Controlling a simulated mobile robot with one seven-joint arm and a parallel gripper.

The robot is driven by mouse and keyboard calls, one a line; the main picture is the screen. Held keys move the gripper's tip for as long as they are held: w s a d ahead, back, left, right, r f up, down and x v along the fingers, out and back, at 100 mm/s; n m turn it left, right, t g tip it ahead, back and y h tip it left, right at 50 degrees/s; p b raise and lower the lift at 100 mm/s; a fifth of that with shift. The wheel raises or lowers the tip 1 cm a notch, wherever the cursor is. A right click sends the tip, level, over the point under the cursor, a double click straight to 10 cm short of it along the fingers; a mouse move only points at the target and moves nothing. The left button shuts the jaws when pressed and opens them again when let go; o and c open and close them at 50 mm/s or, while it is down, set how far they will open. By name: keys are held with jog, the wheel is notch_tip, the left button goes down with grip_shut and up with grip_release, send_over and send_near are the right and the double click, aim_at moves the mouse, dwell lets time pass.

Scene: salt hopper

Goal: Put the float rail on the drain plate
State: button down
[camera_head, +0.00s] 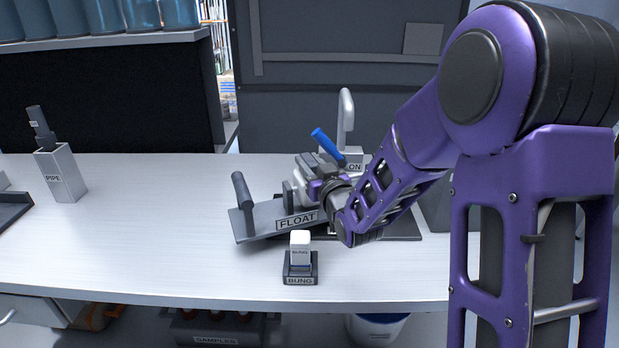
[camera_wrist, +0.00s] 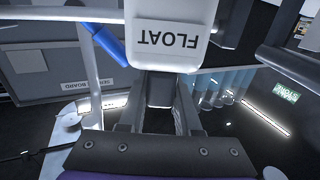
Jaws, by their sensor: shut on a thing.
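The float rail is a pale block lettered FLOAT (camera_wrist: 168,40), upside down in the wrist view. My gripper (camera_wrist: 160,85) is shut on it. In the head view my gripper (camera_head: 318,184) is over the counter in front of the tap, with the pale float rail (camera_head: 297,197) at its left side, partly hidden. Just below is a grey tilted plate labelled FLOAT (camera_head: 262,220) with a dark upright handle at its left end. I cannot tell whether the rail touches it. A dark flat plate (camera_head: 402,228), perhaps the drain plate, lies to the right, mostly behind my arm.
A small bung in its holder (camera_head: 300,268) stands in front of the grey plate. A tap (camera_head: 346,112) and a blue lever (camera_head: 327,144) rise behind my gripper. A pipe holder (camera_head: 62,172) stands far left. The counter (camera_head: 150,215) between is clear.

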jog(key=shift+f, duration=1.7)
jog(key=shift+f+b, duration=0.15)
jog(key=shift+b, duration=0.2)
jog(key=c, duration=0.6)
grip_release()
